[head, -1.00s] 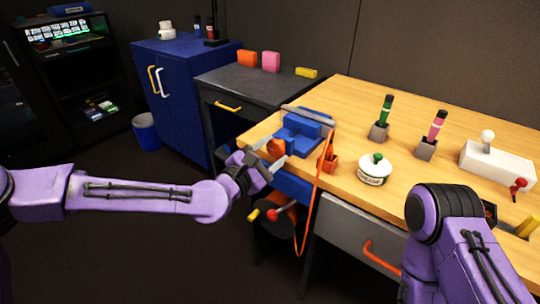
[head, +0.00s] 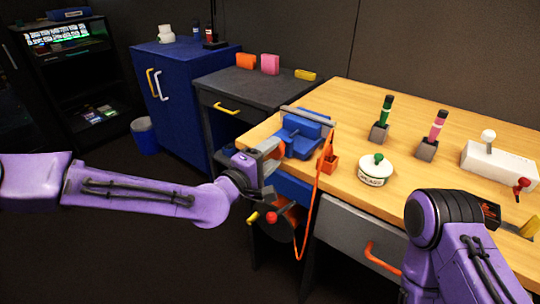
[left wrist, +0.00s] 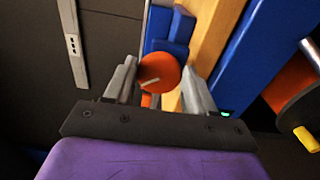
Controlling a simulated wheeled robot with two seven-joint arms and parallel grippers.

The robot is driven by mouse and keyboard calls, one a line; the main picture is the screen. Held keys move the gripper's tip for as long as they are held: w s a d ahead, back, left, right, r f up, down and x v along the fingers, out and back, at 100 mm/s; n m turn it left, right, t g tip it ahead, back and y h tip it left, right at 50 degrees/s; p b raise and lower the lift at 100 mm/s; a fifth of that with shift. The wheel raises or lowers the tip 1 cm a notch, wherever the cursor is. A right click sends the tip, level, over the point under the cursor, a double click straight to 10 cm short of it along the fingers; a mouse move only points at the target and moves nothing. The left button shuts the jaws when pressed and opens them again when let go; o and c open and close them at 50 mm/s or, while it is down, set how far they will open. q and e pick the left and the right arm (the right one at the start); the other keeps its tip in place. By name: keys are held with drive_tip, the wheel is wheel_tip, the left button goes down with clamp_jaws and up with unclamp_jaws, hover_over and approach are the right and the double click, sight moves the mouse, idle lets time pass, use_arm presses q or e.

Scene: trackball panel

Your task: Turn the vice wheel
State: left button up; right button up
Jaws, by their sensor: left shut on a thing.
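The blue vice (head: 303,133) is at the left front corner of the wooden workbench (head: 380,120). Its orange round wheel (left wrist: 160,72), with a pale mark on its face, is between the fingers of my left gripper (left wrist: 160,88) in the left wrist view. My left gripper (head: 270,155) is shut on the wheel from the vice's left side. In the head view the gripper covers most of the wheel. My right arm shows at the lower right, but its gripper is not in view.
An orange strap (head: 318,190) hangs over the bench edge beside the vice. Below are a yellow knob (head: 253,218) and a red knob (head: 271,217). A white round tin (head: 375,172), marker holders and a white lever box (head: 497,163) stand on the bench.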

use_arm(q)
drive_tip(key=shift+m, duration=0.6)
drive_tip(key=shift+f, duration=0.1)
drive_tip(key=o, duration=1)
drive_tip(key=v, duration=1)
drive_tip(key=shift+s+a, duration=0.15)
drive_tip(key=shift+s, duration=0.1)
